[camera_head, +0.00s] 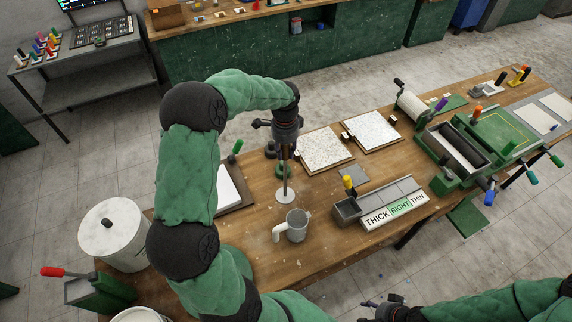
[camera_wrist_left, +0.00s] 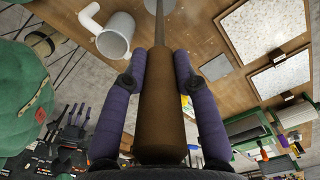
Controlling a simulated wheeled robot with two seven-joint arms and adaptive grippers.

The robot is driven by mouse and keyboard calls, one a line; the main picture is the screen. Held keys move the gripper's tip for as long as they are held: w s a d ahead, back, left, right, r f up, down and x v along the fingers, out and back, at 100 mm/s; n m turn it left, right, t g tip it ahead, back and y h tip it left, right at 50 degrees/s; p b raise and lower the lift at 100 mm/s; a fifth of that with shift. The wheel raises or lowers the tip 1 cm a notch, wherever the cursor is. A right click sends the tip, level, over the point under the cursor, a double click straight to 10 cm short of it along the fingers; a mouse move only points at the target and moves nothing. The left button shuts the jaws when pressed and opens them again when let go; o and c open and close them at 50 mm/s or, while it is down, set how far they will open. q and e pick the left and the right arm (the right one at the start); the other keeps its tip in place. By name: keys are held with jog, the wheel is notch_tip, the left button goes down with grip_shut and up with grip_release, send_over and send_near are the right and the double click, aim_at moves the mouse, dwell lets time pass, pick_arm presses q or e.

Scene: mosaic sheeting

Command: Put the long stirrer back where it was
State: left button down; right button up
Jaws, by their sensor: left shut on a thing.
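My left gripper (camera_head: 285,150) is shut on the brown handle of the long stirrer (camera_wrist_left: 157,105), with a purple finger on each side of it. The stirrer's thin metal rod (camera_head: 285,180) points down over the table beside a mug, in front of a white round disc. I cannot tell whether its tip touches anything. The grey mug (camera_head: 297,226) stands upright just in front; it also shows in the left wrist view (camera_wrist_left: 115,36). The white disc (camera_head: 285,197) lies flat on the table. My right gripper (camera_head: 385,309) is at the bottom edge, its fingers unclear.
Two speckled boards (camera_head: 325,150) (camera_head: 371,132) lie behind right. A sorting tray (camera_head: 392,203) marked THICK, RIGHT, THIN is right of the mug. A green roller machine (camera_head: 470,150) stands farther right. Bare wood lies in front of the mug.

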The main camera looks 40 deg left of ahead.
pick_arm(q)
send_over(285, 171)
notch_tip(285, 171, down, 5)
jog(key=shift+w+a+f+p, duration=0.15)
jog(key=shift+w+a+p, duration=0.05)
jog(key=shift+w+p, duration=0.2)
jog(key=shift+f, duration=0.15)
jog(key=c, duration=1)
grip_release()
jog(key=shift+s, duration=0.1)
jog(key=shift+o, duration=0.2)
